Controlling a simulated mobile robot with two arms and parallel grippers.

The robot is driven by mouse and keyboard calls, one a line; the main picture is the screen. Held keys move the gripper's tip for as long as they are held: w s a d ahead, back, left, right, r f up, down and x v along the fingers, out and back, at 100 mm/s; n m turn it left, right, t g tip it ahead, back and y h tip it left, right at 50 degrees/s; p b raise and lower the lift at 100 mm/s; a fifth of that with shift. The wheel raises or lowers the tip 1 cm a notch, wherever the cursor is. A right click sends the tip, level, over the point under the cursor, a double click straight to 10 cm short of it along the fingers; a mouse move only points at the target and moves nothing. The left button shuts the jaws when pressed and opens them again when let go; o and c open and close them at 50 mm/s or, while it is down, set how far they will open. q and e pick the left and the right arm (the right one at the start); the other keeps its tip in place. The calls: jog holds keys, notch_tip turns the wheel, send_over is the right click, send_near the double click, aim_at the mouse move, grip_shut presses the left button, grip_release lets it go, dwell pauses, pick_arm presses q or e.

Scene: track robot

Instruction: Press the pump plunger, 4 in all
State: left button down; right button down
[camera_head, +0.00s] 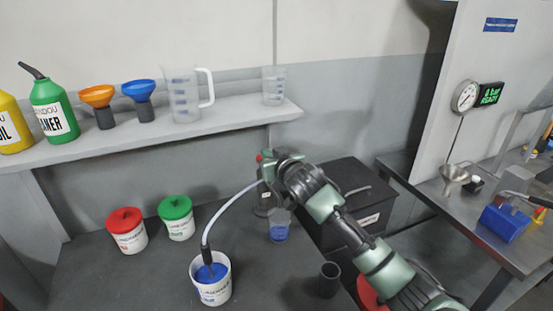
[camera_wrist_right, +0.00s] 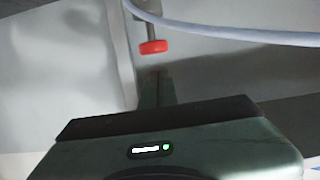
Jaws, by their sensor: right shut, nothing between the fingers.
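The pump stands on the bench behind my right gripper, and its body (camera_head: 262,198) shows only in part. Its red plunger knob shows in the right wrist view (camera_wrist_right: 153,47), on a grey stem, just beyond the fingertips. A bit of red also shows at the gripper's left in the head view. My right gripper (camera_head: 268,157) is shut and empty beside the pump top; I cannot tell whether it touches the knob. A pale hose (camera_head: 225,207) runs from the pump to a white bucket (camera_head: 211,290) of blue liquid. A clear beaker (camera_head: 279,230) holding blue liquid stands below the gripper. My left gripper is out of view.
Red-lidded (camera_head: 127,238) and green-lidded (camera_head: 178,226) tubs stand left on the bench. A dark cup (camera_head: 329,280) is near my right arm. A black box (camera_head: 350,185) sits behind the arm. A shelf (camera_head: 150,140) with jugs, funnels and cans runs above.

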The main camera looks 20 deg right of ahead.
jog(key=b+v, duration=0.1)
jog(key=v, duration=0.6)
jog(key=shift+d, duration=0.15)
dwell(0.6)
